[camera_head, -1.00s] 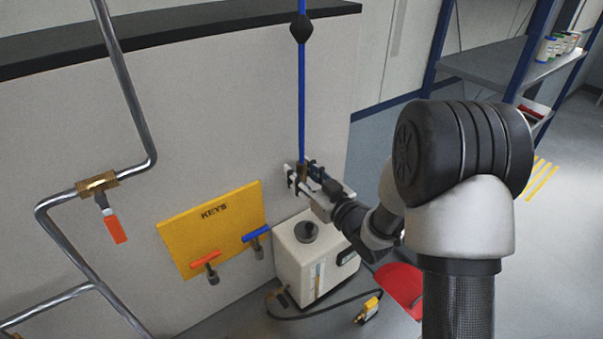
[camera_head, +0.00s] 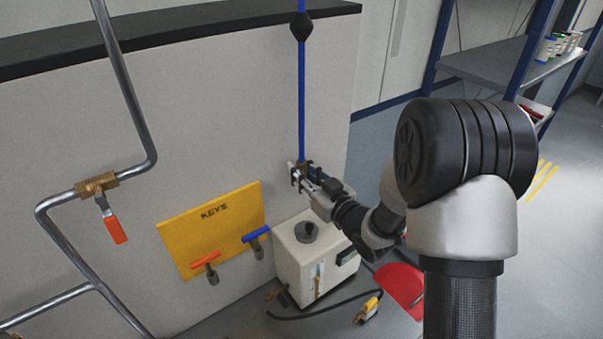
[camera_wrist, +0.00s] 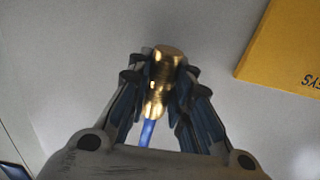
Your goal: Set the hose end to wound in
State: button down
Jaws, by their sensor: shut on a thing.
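The blue hose (camera_head: 301,100) hangs straight down in front of the pale wall, with a black bead-like stop (camera_head: 301,26) near its top. Its brass end (camera_wrist: 164,66) is between the fingers of my gripper (camera_wrist: 160,82), which is shut on it. In the head view my gripper (camera_head: 300,174) is at the bottom of the hose, close to the wall, and the fingers hide most of the brass end. In the wrist view the blue hose (camera_wrist: 147,133) runs from the brass end back toward the palm.
A yellow KEYS board (camera_head: 212,230) with an orange-handled and a blue-handled key is left of my gripper. A white machine (camera_head: 305,262) stands below it. A pipe with an orange-handled valve (camera_head: 112,222) is at left. A red object (camera_head: 400,287) and black cable lie on the floor.

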notch_tip(320, 180, up, 12)
jog(key=p, duration=0.2)
jog(key=shift+w+f+p, duration=0.1)
jog(key=shift+f+p, duration=0.15)
jog(key=shift+p, duration=0.15)
jog(key=shift+r, duration=0.1)
jog(key=c, duration=1.8)
grip_release()
jog(key=o, duration=0.4)
jog(key=shift+f, duration=0.25)
jog(key=shift+s, duration=0.2)
jog(key=v, duration=1.2)
jog(key=shift+w, duration=0.1)
